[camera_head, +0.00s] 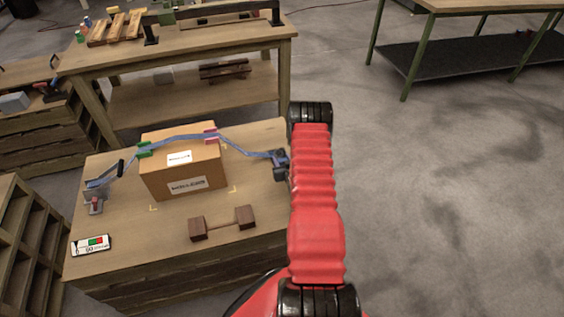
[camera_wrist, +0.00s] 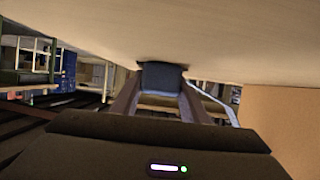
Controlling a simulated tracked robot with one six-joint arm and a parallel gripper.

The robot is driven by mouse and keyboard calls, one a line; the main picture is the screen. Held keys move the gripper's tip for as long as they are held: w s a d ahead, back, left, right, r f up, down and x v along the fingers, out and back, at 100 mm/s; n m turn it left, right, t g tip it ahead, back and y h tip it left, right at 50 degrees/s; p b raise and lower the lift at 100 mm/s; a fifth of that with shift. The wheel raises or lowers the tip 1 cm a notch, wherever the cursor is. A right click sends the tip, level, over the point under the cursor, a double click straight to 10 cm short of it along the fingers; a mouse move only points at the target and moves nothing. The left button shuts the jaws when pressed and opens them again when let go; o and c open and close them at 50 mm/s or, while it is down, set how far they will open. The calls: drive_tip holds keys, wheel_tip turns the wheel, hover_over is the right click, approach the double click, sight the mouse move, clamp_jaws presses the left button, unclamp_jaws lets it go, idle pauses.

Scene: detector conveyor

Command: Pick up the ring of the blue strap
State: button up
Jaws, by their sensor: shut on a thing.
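The blue strap (camera_head: 180,138) runs over the top of the cardboard box (camera_head: 185,165) and down towards its right side. Its right end reaches my gripper (camera_head: 280,167) at the right edge of the wooden table. In the wrist view my gripper (camera_wrist: 160,98) is shut on a dark blue-grey piece (camera_wrist: 160,76) at the strap's end, close to the table surface. I take this piece as the ring; its opening does not show. The strap (camera_wrist: 222,105) leads off to the right there. The strap's left end lies by a grey and red fitting (camera_head: 96,203).
A green clip (camera_head: 144,149) and a pink one (camera_head: 210,135) sit on the box's top edges. A dark wooden piece with two blocks (camera_head: 222,222) and a small display (camera_head: 91,245) lie on the table (camera_head: 270,215). Open floor (camera_head: 450,200) lies to the right.

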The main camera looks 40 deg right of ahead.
drive_tip(key=shift+r, duration=0.2)
drive_tip(key=shift+c, duration=0.5)
wheel_tip(320, 180, up, 10)
drive_tip(key=shift+f, duration=0.15)
idle(0.5)
